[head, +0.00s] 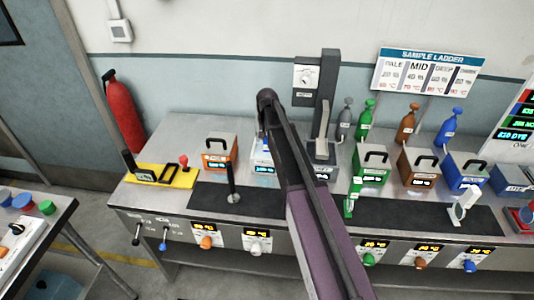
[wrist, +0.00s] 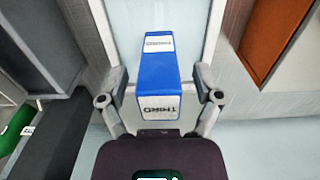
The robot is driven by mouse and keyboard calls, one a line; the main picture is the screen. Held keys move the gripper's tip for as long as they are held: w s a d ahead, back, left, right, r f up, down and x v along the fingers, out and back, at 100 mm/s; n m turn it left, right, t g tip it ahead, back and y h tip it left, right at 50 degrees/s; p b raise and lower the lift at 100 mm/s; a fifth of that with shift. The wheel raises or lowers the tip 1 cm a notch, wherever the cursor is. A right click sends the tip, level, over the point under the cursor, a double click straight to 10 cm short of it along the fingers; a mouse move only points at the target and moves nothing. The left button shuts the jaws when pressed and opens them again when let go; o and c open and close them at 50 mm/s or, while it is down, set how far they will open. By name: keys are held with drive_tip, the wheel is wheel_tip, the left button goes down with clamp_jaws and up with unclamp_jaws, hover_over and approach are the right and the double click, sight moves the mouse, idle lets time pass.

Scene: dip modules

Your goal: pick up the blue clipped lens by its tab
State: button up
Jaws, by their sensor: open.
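The blue clipped lens shows in the wrist view as a blue piece (wrist: 158,67) with white labels reading "THIRD". It lies between the two fingers of my gripper (wrist: 160,82), which are open, with a gap on each side of it. I cannot tell its tab apart from the rest of the blue piece. In the head view my arm crosses in front of this spot and hides the gripper and most of the lens. A pale module with a blue display (head: 263,167) shows partly beside the arm.
An orange module (head: 219,153) stands left of the arm; it also shows in the wrist view (wrist: 272,38). A green module (head: 370,170), a brown module (head: 417,171) and a blue module (head: 464,172) stand to the right. A dark upright post (head: 327,85) rises behind the arm.

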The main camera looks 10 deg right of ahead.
drive_tip(key=shift+c, duration=0.2)
clamp_jaws()
drive_tip(key=shift+r, duration=0.1)
wheel_tip(320, 180, up, 10)
drive_tip(key=p, duration=1)
idle(0.8)
